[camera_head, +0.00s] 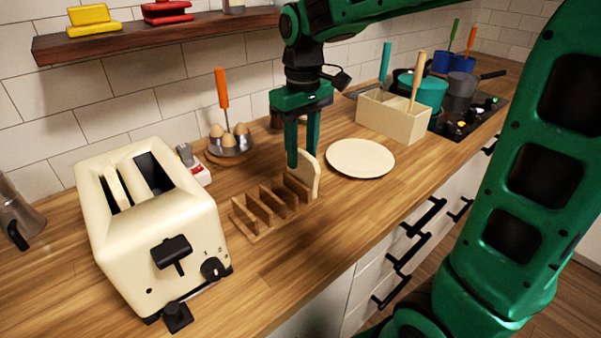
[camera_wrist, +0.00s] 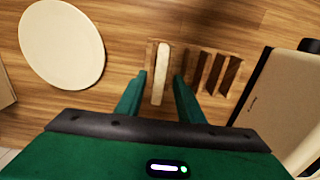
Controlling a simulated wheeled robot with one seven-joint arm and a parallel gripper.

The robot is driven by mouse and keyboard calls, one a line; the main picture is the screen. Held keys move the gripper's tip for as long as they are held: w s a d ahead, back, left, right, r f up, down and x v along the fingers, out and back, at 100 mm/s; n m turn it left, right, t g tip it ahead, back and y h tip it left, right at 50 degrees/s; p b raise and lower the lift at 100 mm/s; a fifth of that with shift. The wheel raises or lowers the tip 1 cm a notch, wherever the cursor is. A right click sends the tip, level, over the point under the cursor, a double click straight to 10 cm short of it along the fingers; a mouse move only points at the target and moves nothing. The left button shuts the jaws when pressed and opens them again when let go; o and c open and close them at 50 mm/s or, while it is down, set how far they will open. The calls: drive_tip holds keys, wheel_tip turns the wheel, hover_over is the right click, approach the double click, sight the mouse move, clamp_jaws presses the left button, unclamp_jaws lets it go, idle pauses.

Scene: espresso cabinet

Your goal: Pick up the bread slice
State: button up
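A pale bread slice (camera_head: 310,176) stands upright in the end slot of the wooden toast rack (camera_head: 252,222), on the plate's side. It also shows edge-on in the wrist view (camera_wrist: 161,70). My gripper (camera_head: 303,156) is open and reaches down over this slice. In the wrist view its two fingers (camera_wrist: 160,82) are spread on either side of the slice, with gaps visible between. Another bread slice (camera_head: 116,186) sits in a slot of the cream toaster (camera_head: 155,235) at the left.
A round cream plate (camera_head: 360,158) lies right of the rack. A utensil box (camera_head: 392,118) stands behind it, near pots on a hob. An egg holder (camera_head: 230,147) stands behind the rack, below a wall shelf (camera_head: 150,36). The counter in front of the rack is clear.

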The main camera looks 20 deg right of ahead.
drive_tip(key=shift+f, duration=0.6)
clamp_jaws()
drive_tip(key=shift+r, duration=0.15)
